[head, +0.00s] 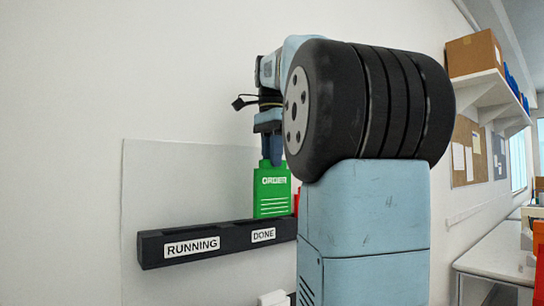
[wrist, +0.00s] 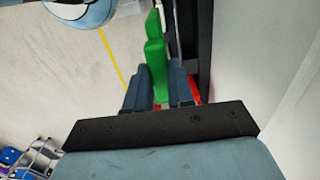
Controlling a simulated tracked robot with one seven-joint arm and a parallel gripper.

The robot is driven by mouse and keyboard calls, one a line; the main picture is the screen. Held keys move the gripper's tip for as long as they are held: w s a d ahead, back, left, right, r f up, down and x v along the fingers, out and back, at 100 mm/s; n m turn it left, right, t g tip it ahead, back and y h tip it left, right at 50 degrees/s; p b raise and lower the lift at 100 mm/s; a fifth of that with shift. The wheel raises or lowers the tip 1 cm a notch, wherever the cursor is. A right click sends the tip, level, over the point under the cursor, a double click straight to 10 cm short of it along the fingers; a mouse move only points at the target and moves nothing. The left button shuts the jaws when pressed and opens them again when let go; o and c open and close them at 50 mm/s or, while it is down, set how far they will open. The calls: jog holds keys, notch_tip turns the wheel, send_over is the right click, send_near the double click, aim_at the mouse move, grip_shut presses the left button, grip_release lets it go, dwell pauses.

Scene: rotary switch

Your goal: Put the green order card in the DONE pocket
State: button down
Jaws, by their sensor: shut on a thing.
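The green order card (head: 272,192) is upright in the head view, its "ORDER" print facing out. My gripper (head: 271,160) is shut on its top edge from above. In the wrist view the card (wrist: 156,55) runs between the two fingers (wrist: 159,92), seen nearly edge-on. The card's lower edge is at the top of the dark rack (head: 225,229), above the DONE label (head: 263,235). I cannot tell whether the lower edge is inside the DONE pocket or just over it. The RUNNING label (head: 192,246) is to the left.
A red thing (head: 296,201) shows just right of the card, mostly hidden by my arm. It also shows in the wrist view (wrist: 191,88) beside the fingers. The rack is on a pale wall panel (head: 180,185). The space above RUNNING is clear.

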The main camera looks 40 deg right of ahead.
jog(key=shift+w+a, duration=0.1)
jog(key=shift+w+a+f, duration=0.1)
jog(key=shift+w+f, duration=0.05)
jog(key=shift+w, duration=1.3)
jog(key=shift+w+f, duration=0.15)
jog(key=shift+w, duration=1.25)
jog(key=shift+f, duration=0.15)
jog(key=shift+f, duration=2.95)
jog(key=c, duration=0.9)
grip_release()
